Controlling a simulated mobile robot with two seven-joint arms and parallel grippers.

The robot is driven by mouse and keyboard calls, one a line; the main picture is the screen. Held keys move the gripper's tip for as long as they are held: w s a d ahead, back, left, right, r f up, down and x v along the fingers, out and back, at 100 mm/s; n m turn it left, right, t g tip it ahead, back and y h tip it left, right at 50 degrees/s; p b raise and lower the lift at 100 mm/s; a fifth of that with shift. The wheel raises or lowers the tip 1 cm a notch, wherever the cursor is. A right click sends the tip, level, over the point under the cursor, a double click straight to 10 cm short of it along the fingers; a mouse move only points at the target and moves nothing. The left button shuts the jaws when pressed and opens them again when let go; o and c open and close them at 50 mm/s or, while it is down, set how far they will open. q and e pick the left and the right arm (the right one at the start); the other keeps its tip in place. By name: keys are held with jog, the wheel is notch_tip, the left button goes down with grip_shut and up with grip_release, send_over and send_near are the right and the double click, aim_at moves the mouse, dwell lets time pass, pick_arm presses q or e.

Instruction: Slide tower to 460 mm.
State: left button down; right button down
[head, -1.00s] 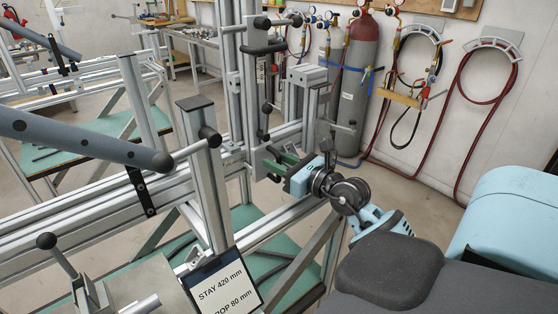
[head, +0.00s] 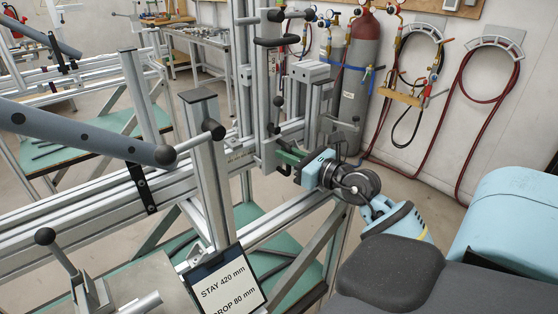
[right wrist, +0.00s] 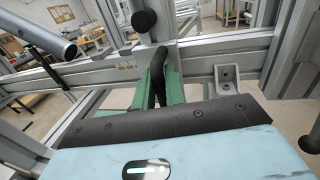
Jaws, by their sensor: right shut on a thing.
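The tower (head: 261,98) is an upright aluminium profile on the horizontal rail (head: 110,208), right of centre in the head view. A black handle (head: 283,42) sits near its top. My right gripper (head: 286,158), with green fingers and a light blue body, reaches the tower's lower front from the right. In the right wrist view its fingers (right wrist: 160,92) are shut around a black upright grip (right wrist: 158,72), with a dark round knob (right wrist: 144,21) beyond it. Small marks on the rail are too small to read. My left gripper is not in view.
A nearer post (head: 207,170) with a black cap and ball lever stands left of the tower. A blue-grey tube (head: 75,130) crosses at left. Gas cylinders (head: 362,85) and hoses stand behind.

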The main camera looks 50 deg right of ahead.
jog(key=shift+s+d+r, duration=0.1)
jog(key=shift+d, duration=0.8)
jog(key=c, duration=1.7)
grip_release()
jog(key=shift+o, duration=0.8)
jog(key=shift+d, duration=0.15)
